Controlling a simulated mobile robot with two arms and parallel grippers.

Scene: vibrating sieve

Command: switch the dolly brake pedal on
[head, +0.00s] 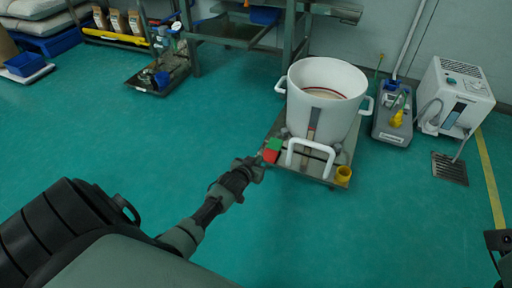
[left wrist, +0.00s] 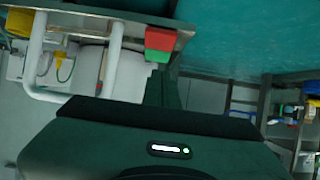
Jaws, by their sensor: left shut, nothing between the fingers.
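The dolly (head: 318,174) is a low flat cart on the green floor, carrying a large white pot (head: 322,108). Its brake pedal (head: 272,150), with a green half and a red half, sits at the deck's front left corner. In the left wrist view the pedal (left wrist: 159,44) is at the top centre, by the deck edge (left wrist: 85,12). My left gripper (head: 258,164) is shut and empty, just front-left of the pedal; I cannot tell whether it touches. A dark part of my right arm shows at the right edge of the head view; its fingers are not clear.
A white push handle (head: 311,148) stands at the dolly's front, and a yellow cup (head: 344,174) is at its right corner. A grey cleaning unit (head: 393,124) and a white machine (head: 455,95) stand to the right.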

